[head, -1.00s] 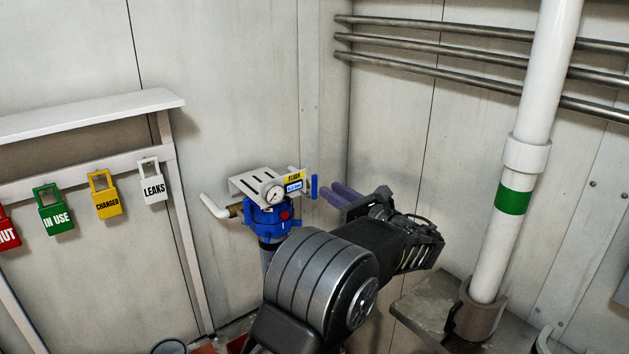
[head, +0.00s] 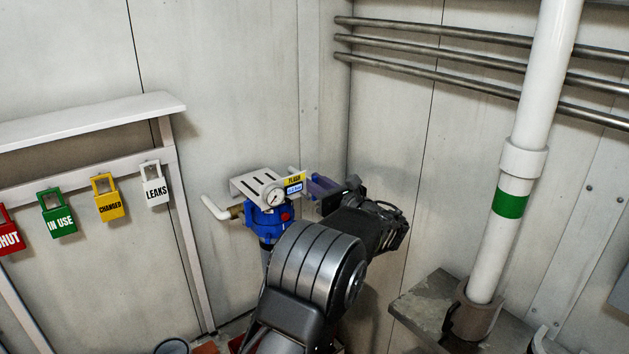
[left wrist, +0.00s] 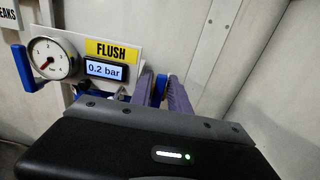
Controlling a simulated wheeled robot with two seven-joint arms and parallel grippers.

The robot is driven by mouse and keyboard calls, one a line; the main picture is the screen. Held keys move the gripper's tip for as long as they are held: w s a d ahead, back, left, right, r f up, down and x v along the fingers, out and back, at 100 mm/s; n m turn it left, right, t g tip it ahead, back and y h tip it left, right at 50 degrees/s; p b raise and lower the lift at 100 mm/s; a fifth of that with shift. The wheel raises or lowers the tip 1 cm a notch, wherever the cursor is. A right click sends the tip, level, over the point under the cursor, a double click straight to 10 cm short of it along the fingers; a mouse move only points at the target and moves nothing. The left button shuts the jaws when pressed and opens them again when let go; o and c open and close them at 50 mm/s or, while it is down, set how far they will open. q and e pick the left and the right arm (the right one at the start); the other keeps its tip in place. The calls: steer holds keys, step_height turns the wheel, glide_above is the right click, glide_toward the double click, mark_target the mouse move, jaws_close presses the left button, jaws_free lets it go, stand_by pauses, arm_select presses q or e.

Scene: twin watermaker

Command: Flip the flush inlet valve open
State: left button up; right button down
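The flush unit has a blue housing (head: 268,222), a round gauge and a yellow FLUSH label (head: 295,179). In the left wrist view the FLUSH label (left wrist: 111,50) sits above a display (left wrist: 104,71) reading 0.2 bar. A blue valve lever (left wrist: 160,86) stands upright right of the display, between the two purple fingers of my left gripper (left wrist: 163,93). The fingers look open, one on each side of the lever; contact is unclear. My right gripper is out of view.
Another blue lever (left wrist: 22,68) is left of the gauge (left wrist: 50,60). Lock-shaped tags such as LEAKS (head: 154,187) hang from a rail at left. A white pipe (head: 513,190) rises at right above a grey ledge (head: 425,300). The wall is close behind the unit.

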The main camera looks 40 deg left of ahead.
arm_select(q)
steer(key=shift+c, duration=0.4)
jaws_close()
